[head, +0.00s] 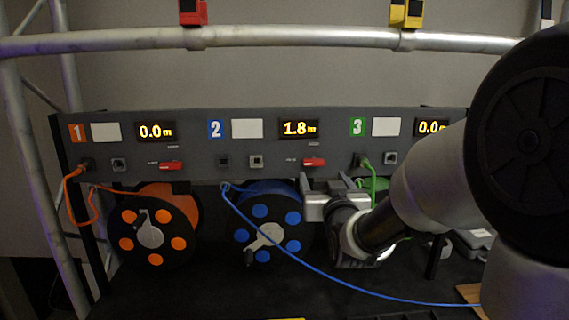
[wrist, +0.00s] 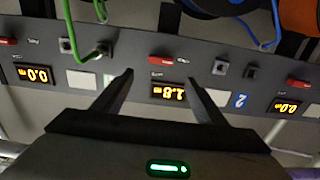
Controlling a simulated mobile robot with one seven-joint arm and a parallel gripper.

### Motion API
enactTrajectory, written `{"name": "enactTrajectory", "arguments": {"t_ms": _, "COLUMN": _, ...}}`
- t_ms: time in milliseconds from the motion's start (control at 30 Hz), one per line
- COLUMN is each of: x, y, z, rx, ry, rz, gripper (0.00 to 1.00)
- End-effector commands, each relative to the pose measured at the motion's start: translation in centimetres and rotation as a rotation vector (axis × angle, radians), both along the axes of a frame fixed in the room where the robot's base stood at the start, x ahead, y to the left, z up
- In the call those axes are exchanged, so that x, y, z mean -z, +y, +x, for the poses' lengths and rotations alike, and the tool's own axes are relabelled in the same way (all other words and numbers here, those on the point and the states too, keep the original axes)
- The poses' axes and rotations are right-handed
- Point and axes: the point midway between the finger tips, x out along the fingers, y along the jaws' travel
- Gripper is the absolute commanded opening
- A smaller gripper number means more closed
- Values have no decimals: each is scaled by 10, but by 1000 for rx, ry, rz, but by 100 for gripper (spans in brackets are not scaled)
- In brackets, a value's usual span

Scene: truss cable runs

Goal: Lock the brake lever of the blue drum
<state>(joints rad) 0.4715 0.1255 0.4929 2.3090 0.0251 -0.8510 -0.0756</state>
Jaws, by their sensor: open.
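The blue drum (head: 265,228) hangs under panel section 2, with a pale crank-like piece on its face; its edge also shows in the wrist view (wrist: 208,8). A red lever (head: 313,162) sits below the 1.8 display and lies roughly level; I take it as this drum's brake lever. It also shows in the wrist view (wrist: 161,60), upside down, just beyond the gap between my fingertips. My gripper (head: 327,181) is open and empty, just below and right of that lever in the head view; its two fingers point at the panel in the wrist view (wrist: 155,76).
The orange drum (head: 153,230) and its red lever (head: 170,165) are to the left. A green cable (head: 373,180) is plugged in close right of my gripper. A blue cable (head: 330,280) runs loose across the front. A truss tube (head: 280,39) crosses above the panel (head: 190,130).

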Motion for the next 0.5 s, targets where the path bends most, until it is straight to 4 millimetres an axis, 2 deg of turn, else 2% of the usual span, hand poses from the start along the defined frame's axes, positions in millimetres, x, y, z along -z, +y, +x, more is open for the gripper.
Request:
{"name": "enactTrajectory", "arguments": {"t_ms": 100, "x": 0, "y": 0, "z": 28, "rx": -1, "ry": 3, "rz": 5, "gripper": 66}}
{"name": "enactTrajectory", "arguments": {"t_ms": 300, "x": -1, "y": 1, "z": 70, "rx": -1, "ry": 1, "rz": 4, "gripper": 66}}
{"name": "enactTrajectory", "arguments": {"t_ms": 500, "x": -1, "y": 1, "z": 98, "rx": -1, "ry": 1, "rz": 2, "gripper": 66}}
